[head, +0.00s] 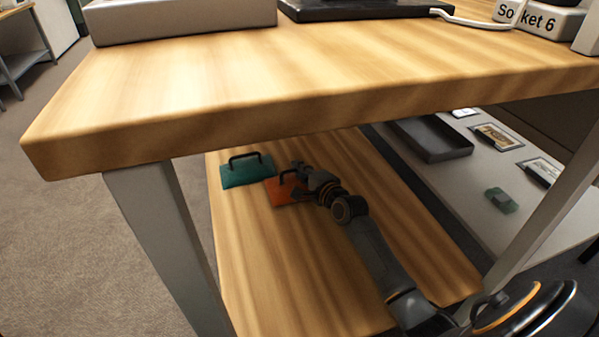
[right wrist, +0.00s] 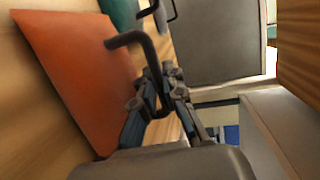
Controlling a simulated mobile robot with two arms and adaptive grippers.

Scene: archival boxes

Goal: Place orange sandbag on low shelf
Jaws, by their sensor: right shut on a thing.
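The orange sandbag (head: 280,193) lies on the low wooden shelf (head: 270,265) under the table, just right of a teal bag with a black handle (head: 247,172). My right gripper (head: 300,180) reaches in from the lower right and is shut on the orange sandbag's black handle. In the right wrist view the orange sandbag (right wrist: 75,75) fills the left side, and its bent handle (right wrist: 135,42) runs down between the fingers (right wrist: 155,100). The bag appears to rest on the wood; a small gap underneath cannot be ruled out. My left gripper is out of view.
The thick tabletop (head: 300,75) hangs over the shelf, with a grey leg (head: 165,240) at its front left. To the right, a grey surface holds a dark tray (head: 432,138), framed cards and a green object (head: 501,200). The shelf's front part is bare.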

